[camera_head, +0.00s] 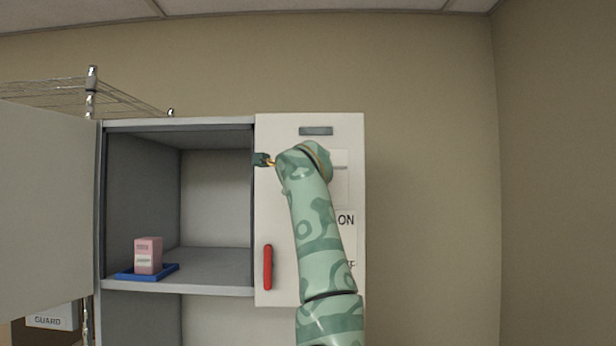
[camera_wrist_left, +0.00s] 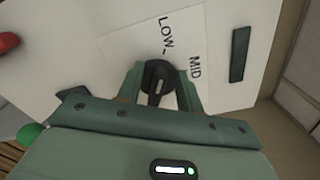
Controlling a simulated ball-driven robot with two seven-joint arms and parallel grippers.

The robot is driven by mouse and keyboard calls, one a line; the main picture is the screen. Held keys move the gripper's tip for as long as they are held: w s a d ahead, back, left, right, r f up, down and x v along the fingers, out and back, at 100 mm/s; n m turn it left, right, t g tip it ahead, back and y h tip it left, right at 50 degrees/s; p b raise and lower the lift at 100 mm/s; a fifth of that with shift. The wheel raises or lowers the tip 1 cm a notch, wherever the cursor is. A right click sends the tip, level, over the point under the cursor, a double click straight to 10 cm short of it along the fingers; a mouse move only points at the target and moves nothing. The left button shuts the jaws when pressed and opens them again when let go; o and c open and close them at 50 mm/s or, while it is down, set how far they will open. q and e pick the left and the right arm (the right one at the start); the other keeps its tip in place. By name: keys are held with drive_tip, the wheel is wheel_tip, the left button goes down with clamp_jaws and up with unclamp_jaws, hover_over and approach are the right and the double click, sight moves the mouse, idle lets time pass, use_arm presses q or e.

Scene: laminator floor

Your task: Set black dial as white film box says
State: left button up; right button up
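In the left wrist view the black dial (camera_wrist_left: 158,73) sits on a white plate between the two green fingers of my left gripper (camera_wrist_left: 160,80). The fingers press close on both sides of it. The printed words LOW (camera_wrist_left: 168,35) and MID (camera_wrist_left: 195,68) show beyond the dial; its exact setting is unclear. In the head view my arm hides the dial. No white film box is clear to see. A pink box (camera_head: 148,250) with a small unreadable label stands on a blue tray (camera_head: 126,275) in the open cabinet. My right gripper is out of view.
The grey cabinet (camera_head: 180,288) has its left door (camera_head: 45,200) swung open. The white panel (camera_head: 285,200) carries a red handle (camera_head: 268,267), a dark plate (camera_head: 316,131) and ON lettering. A carton marked GUARD (camera_head: 52,319) is low left, near a wire rack (camera_head: 91,85).

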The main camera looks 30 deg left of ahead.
use_arm(q)
drive_tip(key=b+v, duration=0.7)
drive_tip(key=v, duration=0.9)
drive_tip(key=shift+s, duration=0.25)
